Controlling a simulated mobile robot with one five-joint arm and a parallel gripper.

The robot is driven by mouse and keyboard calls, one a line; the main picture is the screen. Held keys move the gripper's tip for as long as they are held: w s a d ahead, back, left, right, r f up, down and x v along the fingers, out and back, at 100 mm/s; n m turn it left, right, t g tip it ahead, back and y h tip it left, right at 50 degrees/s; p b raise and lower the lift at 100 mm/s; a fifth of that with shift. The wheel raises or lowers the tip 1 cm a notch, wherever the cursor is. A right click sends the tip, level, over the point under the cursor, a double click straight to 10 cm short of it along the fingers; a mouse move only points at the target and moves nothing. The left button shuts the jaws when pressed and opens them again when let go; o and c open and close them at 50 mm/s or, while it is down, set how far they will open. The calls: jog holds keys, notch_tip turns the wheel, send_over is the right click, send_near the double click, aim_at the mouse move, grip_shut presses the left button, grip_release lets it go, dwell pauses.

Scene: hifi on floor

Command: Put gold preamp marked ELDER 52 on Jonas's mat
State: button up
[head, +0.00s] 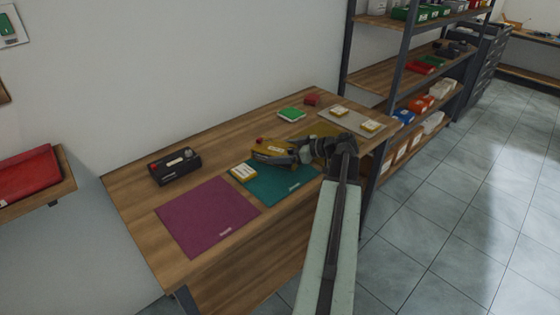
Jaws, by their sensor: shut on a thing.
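My gripper (291,154) reaches in from the right over the workbench and is shut on a gold box (270,147) with a pale label. The box appears to be above the back edge of the teal mat (278,190); I cannot tell its height or read its label. Another gold box (243,171) lies at the teal mat's left corner. Other mats are purple (207,213), ochre (320,130) and grey (343,115). The name tags on the mats are too small to read, so I cannot tell which is Jonas's. My arm partly hides the ochre mat.
A green box (291,114) and a red block (312,99) are at the back of the workbench (140,205). Two pale gold boxes (369,125) lie on the grey mat. A loaded shelf rack (400,75) stands at the right.

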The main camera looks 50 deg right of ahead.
notch_tip(320, 180, down, 4)
jog(key=b, duration=0.3)
jog(key=shift+w+r+b, duration=0.1)
jog(key=shift+b, duration=0.3)
jog(key=shift+r, duration=0.2)
jog(key=shift+f, duration=0.1)
